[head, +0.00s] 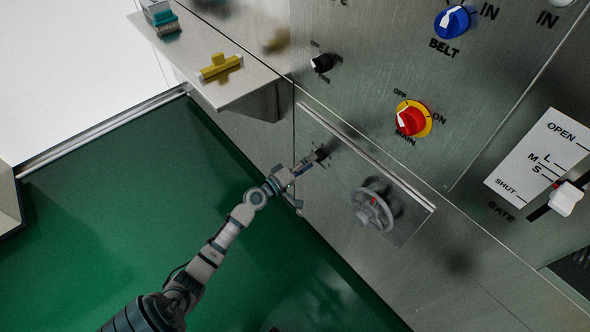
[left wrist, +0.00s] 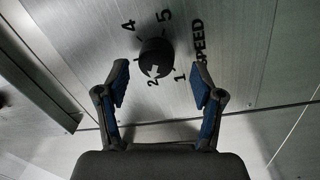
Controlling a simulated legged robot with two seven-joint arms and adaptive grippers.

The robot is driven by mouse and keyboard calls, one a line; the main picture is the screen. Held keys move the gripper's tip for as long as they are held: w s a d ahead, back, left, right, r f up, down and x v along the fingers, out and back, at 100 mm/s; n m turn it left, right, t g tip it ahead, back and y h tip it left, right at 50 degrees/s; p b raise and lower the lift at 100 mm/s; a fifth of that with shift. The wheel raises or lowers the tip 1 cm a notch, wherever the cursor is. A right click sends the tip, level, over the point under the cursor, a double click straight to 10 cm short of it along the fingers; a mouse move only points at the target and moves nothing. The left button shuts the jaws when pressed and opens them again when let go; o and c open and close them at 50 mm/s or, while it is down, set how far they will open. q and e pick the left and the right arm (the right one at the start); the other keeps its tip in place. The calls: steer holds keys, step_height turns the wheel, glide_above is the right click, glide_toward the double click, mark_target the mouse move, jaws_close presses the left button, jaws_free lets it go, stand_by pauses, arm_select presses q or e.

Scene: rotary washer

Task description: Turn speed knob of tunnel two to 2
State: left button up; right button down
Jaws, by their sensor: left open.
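The black speed knob (left wrist: 156,50) is on the metal panel in the left wrist view, beside the word SPEED and the numbers 1, 2, 4 and 5. A white arrow on its face lies on the side toward the 2; its exact alignment is hard to tell. In the head view the small dark knob (head: 322,154) is in front of my left gripper (head: 296,174). In the left wrist view my left gripper (left wrist: 158,74) is open and empty, its fingers apart to either side and short of the knob. My right gripper is not in view.
A grey handwheel (head: 372,207) stands out from the panel right of my left gripper. Above are a red-yellow main switch (head: 411,121), a blue belt knob (head: 452,22) and a black knob (head: 322,63). A metal shelf (head: 240,85) juts out at upper left, holding a yellow piece (head: 220,66).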

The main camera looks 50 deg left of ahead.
arm_select(q)
steer(key=s+a, duration=0.1)
steer(key=s, duration=0.8)
steer(key=shift+s+a+f, duration=0.25)
steer(key=shift+s+f, duration=0.1)
steer(key=shift+f, duration=0.05)
